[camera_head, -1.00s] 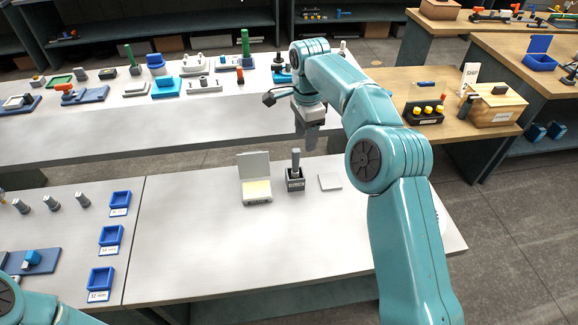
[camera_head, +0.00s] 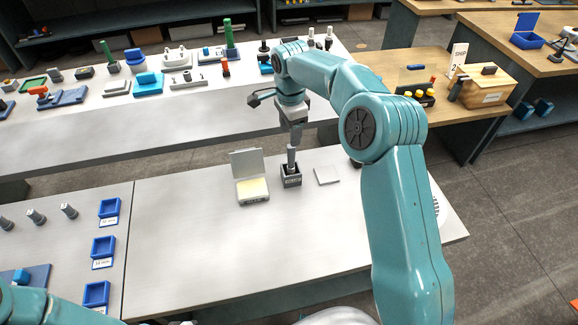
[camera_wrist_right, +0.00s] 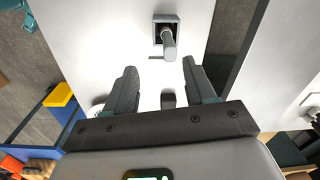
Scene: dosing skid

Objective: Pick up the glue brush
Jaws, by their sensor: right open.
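The glue brush (camera_head: 291,157), a grey handle, stands upright in a small dark square holder (camera_head: 291,180) on the near white table. Its lower end is hidden in the holder. In the right wrist view, the brush (camera_wrist_right: 169,46) rises from the holder (camera_wrist_right: 158,32) beyond the fingertips. My right gripper (camera_head: 294,135) is just above the brush in the head view. The wrist view shows the gripper (camera_wrist_right: 160,66) open, with nothing between its fingers. My left arm shows at the lower left, but its gripper is out of view.
An open-lidded box with a pale yellow inside (camera_head: 252,190) stands left of the holder. A flat light square (camera_head: 327,176) lies to its right. Blue bins (camera_head: 103,246) line the left table. The near table's front is clear.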

